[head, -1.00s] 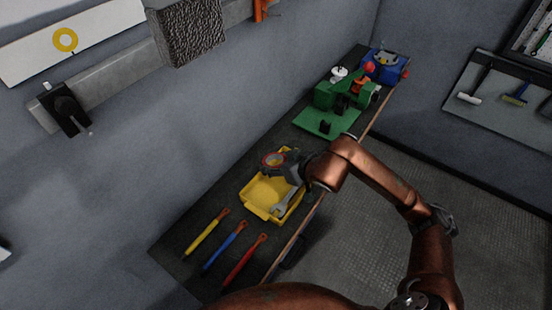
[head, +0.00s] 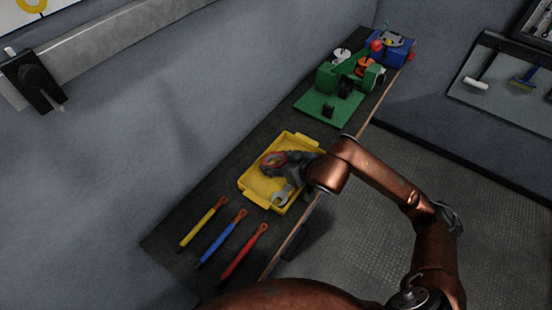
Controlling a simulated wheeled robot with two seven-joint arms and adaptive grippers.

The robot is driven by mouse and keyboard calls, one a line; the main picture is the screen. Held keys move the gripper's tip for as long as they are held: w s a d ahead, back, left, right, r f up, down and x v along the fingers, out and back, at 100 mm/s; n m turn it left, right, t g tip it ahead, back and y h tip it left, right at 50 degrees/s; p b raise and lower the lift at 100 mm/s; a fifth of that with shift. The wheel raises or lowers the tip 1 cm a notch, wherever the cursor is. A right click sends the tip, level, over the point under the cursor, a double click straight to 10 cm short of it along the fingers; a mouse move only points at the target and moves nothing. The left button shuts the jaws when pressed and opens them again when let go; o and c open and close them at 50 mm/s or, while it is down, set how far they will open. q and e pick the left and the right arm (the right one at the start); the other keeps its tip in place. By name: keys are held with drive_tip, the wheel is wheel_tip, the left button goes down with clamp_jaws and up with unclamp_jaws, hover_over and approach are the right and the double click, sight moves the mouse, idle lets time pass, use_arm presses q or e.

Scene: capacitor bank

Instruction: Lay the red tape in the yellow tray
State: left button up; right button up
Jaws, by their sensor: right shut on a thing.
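The yellow tray (head: 256,190) lies on the dark bench at the middle of the head view. A grey wrench (head: 284,194) lies in its near right part. My right gripper (head: 276,161) reaches in from the right over the tray. It is shut on the red tape (head: 267,158), a small ring that shows at the fingertips, over the tray's left part. I cannot tell whether the tape touches the tray floor. The gripper and wrist hide part of the tray's right side. My left gripper is not in view.
Yellow (head: 204,222), blue (head: 221,238) and red (head: 244,253) handled tools lie on the bench in front of the tray. A green machine (head: 337,92) and a blue one (head: 391,48) stand farther back. The wall runs along the bench's left side.

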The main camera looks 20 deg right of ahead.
drive_tip(key=shift+f, duration=0.3)
drive_tip(key=o, duration=1.2)
drive_tip(key=v, duration=1.2)
drive_tip(key=shift+a+f, duration=0.1)
